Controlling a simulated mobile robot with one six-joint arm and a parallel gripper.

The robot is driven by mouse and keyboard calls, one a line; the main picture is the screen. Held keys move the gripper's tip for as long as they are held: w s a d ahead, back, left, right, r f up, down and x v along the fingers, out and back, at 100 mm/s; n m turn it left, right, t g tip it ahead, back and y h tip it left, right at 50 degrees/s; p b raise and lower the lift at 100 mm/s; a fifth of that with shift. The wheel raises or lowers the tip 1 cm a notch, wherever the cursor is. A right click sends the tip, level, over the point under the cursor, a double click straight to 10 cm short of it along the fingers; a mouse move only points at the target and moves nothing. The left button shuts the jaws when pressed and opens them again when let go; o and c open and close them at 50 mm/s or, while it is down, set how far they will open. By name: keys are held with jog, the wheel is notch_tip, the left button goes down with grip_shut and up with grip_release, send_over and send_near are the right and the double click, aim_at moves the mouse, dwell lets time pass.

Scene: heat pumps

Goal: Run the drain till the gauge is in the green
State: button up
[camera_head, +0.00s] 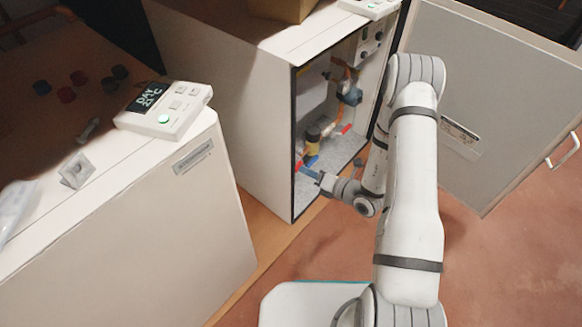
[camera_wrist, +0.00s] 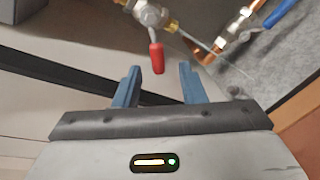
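My gripper (camera_wrist: 160,70) is open in the wrist view, with its two blue fingers apart. A red lever handle (camera_wrist: 157,57) hangs from a brass valve (camera_wrist: 150,14); its lower end shows between the fingertips, and contact cannot be told. A blue handle (camera_wrist: 279,12) sits by copper and brass fittings at the upper right. In the head view my gripper (camera_head: 307,173) reaches into the lower front of the open cabinet (camera_head: 255,120).
The cabinet door (camera_head: 480,110) stands open to the right of my arm. A second closed unit (camera_head: 130,220) with a display box (camera_head: 165,110) on top stands at the left. A cardboard box (camera_head: 285,8) rests on the open cabinet. Reddish floor is clear at the lower right.

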jog(key=b+x, duration=0.2)
jog(key=x, duration=0.5)
jog(key=shift+a, duration=0.25)
grip_shut()
